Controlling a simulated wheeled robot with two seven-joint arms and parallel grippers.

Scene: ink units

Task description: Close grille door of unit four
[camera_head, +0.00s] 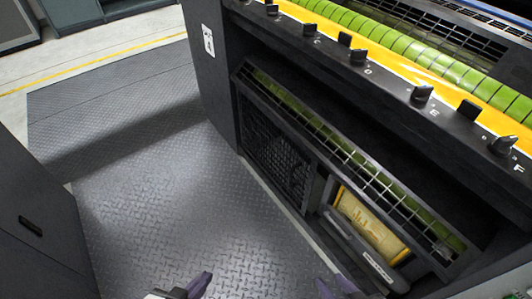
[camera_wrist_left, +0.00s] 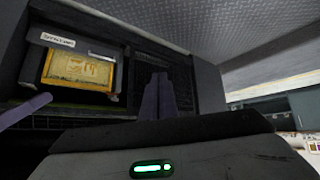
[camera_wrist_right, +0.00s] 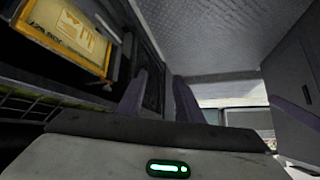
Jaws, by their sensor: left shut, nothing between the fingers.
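The grille door (camera_head: 345,155) is a long dark frame with pale bars on the front of the printing unit. It stands tilted out from the dark opening, and a green roller shows behind its bars. Part of its grille shows at the left of the right wrist view (camera_wrist_right: 22,104). My left gripper (camera_head: 198,284) is shut and empty at the bottom of the head view, left of the unit, apart from the door. Its fingers are together in the left wrist view (camera_wrist_left: 157,97). My right gripper (camera_head: 335,288) is low beside the unit; its fingers stand apart, empty, in the right wrist view (camera_wrist_right: 160,98).
A yellow panel (camera_head: 370,222) sits in the lower front of the unit, beside a dark mesh (camera_head: 270,155). A row of black knobs (camera_head: 358,57) lines the yellow ledge above. The diamond-plate floor (camera_head: 160,200) is clear. A dark cabinet (camera_head: 35,225) stands at the left.

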